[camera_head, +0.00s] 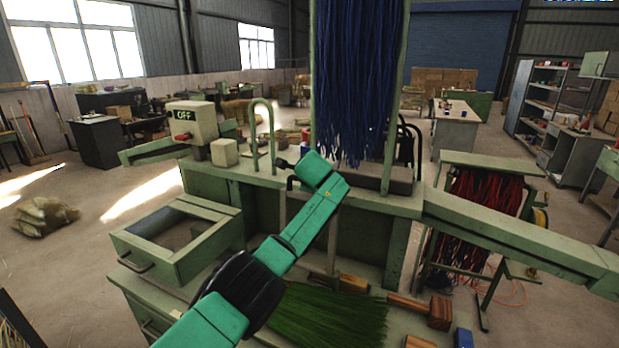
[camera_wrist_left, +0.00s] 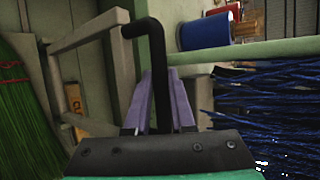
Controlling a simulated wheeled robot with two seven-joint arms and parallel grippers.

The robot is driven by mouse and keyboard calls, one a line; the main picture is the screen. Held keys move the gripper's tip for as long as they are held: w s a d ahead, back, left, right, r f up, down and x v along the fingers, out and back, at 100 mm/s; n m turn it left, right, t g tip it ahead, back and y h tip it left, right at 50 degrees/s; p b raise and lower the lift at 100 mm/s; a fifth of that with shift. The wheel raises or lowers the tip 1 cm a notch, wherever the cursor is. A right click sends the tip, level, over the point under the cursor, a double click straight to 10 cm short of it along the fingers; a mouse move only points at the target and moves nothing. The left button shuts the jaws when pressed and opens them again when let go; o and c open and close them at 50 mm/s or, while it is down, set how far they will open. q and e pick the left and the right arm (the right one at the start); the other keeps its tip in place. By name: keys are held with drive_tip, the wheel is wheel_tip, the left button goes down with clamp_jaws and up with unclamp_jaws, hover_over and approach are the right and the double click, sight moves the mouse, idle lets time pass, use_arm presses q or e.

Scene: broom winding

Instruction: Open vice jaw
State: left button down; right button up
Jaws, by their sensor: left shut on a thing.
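A black bent handle (camera_wrist_left: 148,45) stands between the purple fingers of my left gripper (camera_wrist_left: 160,105) in the left wrist view. The gripper is shut on the handle's straight part, below its bend. In the head view my left arm reaches over the green workbench (camera_head: 400,200), and its wrist hides most of the fingers. Dark handle parts (camera_head: 283,163) show beside the wrist there. I cannot make out the vice jaws or how far apart they stand. My right gripper is not in view.
Blue bristles (camera_head: 358,75) hang in a green frame above the bench. An open drawer (camera_head: 180,240) is at left, near a box reading OFF (camera_head: 193,122). A blue spool (camera_wrist_left: 205,30) shows in the wrist view.

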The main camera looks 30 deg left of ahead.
use_arm(q)
drive_tip(key=shift+w+f, duration=0.2)
drive_tip(key=shift+f, duration=0.1)
drive_tip(key=shift+s, duration=0.15)
drive_tip(key=c, duration=0.8)
unclamp_jaws()
drive_tip(key=shift+o, duration=0.2)
